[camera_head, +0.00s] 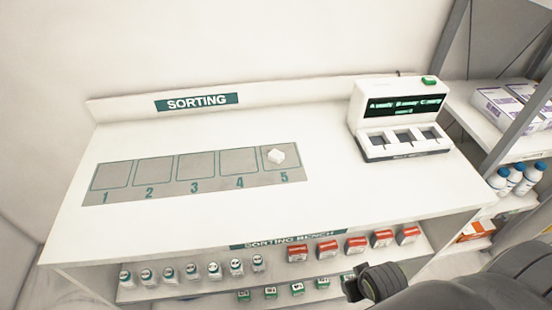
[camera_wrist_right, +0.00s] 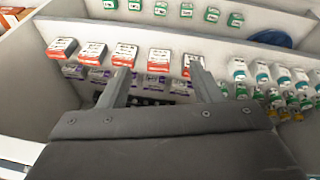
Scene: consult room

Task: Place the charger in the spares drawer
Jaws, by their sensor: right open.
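No drawer shows in either view, and I cannot tell for sure which thing is the charger. A small white block (camera_head: 276,156) lies on square 5 of the grey numbered strip (camera_head: 130,196) on the sorting bench. A white device (camera_head: 384,96) with a dark display and three slots stands at the bench's right end. My right gripper (camera_wrist_right: 160,84) is open and empty in the right wrist view, its two fingers pointing toward the red-and-white boxes (camera_wrist_right: 126,53) on the bench's shelf. My left gripper is not in view.
Below the benchtop (camera_head: 330,185), shelves hold several bottles (camera_head: 191,271), red-and-white boxes and small green boxes (camera_head: 297,288). Squares 1 to 4 are empty. A rack with a grey post (camera_head: 517,125) stands at right with cartons and blue-capped bottles (camera_head: 515,177).

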